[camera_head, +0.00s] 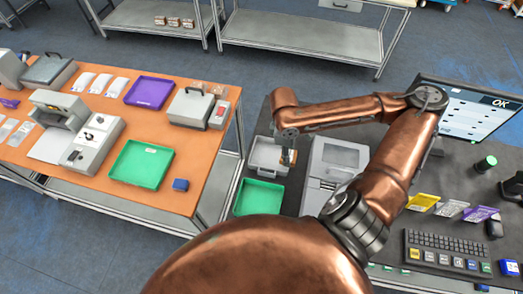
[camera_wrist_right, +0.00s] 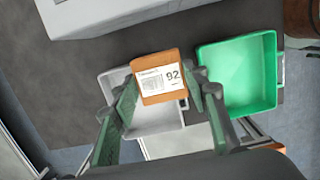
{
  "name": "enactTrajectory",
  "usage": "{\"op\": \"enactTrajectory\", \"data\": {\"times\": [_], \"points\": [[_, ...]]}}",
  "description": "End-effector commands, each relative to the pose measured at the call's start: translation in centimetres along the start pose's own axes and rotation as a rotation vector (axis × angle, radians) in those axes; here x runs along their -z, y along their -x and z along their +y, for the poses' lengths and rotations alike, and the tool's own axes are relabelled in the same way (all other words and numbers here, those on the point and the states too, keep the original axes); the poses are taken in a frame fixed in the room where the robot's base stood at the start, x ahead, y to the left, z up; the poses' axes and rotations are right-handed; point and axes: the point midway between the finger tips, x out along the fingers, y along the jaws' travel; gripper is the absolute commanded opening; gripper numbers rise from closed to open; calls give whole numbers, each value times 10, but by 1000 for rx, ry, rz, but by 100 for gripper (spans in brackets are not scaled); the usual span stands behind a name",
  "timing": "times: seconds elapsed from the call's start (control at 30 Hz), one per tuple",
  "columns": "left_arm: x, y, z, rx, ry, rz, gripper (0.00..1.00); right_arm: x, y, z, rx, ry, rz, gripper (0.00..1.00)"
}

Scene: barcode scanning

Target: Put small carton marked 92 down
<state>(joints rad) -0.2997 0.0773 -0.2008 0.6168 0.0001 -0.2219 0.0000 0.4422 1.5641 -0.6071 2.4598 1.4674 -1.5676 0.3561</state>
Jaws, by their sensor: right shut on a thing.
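The small carton marked 92 (camera_wrist_right: 160,78) is an orange-brown box with a white label, in the middle of the right wrist view. My right gripper (camera_wrist_right: 165,92) is shut on it, a finger on each side. In the head view, my right gripper (camera_head: 288,150) points down over the grey tray (camera_head: 262,167), and the carton shows only as a small brown patch. In the wrist view the carton covers part of the grey tray (camera_wrist_right: 160,122). I cannot tell its height above the tray. My left gripper is not in view.
A green tray (camera_head: 257,197) stands next to the grey tray, on the near side. A grey machine (camera_head: 335,160) is to the right. A keyboard (camera_head: 446,249), colored packets and a monitor (camera_head: 470,112) showing OK are further right. An orange table (camera_head: 205,75) stands left.

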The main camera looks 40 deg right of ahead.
Motion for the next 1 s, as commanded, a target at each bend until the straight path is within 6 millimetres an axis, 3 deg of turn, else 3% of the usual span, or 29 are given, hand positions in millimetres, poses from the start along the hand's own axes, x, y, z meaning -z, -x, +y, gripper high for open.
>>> {"op": "enactTrajectory", "data": {"times": [0.1, 0.3, 0.4, 0.63, 0.87, 1.0], "points": [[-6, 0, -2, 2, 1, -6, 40, 36, -7, 16, 9, 6, 3, 13], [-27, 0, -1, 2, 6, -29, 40, 88, -23, 42, 10, 9, -5, 13], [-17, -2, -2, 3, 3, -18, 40, 104, -39, 49, 12, 8, -9, 13], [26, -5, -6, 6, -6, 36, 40, 132, -68, 62, 9, 8, -7, 13], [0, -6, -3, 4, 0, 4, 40, 143, -79, 67, 9, 8, -8, 13], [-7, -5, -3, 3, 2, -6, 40, 144, -98, 67, 9, 6, -10, 13]]}}
